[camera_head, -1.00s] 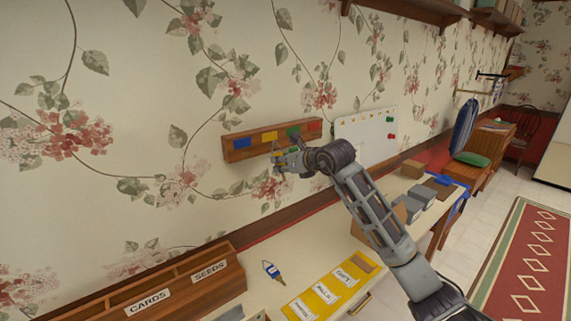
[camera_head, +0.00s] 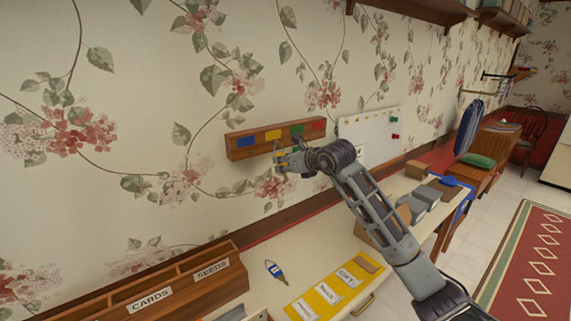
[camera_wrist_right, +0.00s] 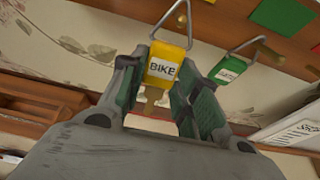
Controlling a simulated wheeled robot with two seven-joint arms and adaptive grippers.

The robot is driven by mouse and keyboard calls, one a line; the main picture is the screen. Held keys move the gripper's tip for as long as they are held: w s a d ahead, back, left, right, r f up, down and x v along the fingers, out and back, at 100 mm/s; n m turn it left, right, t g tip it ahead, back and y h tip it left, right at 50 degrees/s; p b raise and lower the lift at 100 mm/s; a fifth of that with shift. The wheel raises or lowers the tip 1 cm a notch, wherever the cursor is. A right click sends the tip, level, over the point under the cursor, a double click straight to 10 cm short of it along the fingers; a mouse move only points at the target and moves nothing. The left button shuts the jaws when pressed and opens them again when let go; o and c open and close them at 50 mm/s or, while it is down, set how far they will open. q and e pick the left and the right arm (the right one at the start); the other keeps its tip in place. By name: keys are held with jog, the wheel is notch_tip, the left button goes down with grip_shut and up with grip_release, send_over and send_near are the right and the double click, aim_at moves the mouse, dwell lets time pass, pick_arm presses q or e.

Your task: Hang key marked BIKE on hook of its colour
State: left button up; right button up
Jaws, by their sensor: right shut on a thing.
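My right gripper (camera_head: 281,164) is shut on the BIKE key's yellow tag (camera_wrist_right: 166,68), just in front of and below the wall rack. The tag is upright, with its white BIKE label facing the wrist camera and its wire loop (camera_wrist_right: 156,27) above. The wooden rack (camera_head: 236,153) has blue, yellow (camera_head: 265,135), green and red squares. The yellow square also shows at the top edge of the wrist view (camera_wrist_right: 207,1). I cannot tell whether the loop is around a hook. My left gripper is not in view.
A green-tagged key (camera_wrist_right: 228,70) hangs close to the right of my gripper on a brass hook (camera_wrist_right: 250,41). A blue-tagged key (camera_head: 275,270) lies on the table (camera_head: 253,297) below. A wooden organizer (camera_head: 202,287) and a yellow labelled mat (camera_head: 333,292) are also there.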

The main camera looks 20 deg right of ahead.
jog(key=o, duration=1.1)
jog(key=shift+c, duration=0.2)
jog(key=shift+s, duration=0.1)
jog(key=v, duration=1.2)
jog(key=shift+a, duration=0.1)
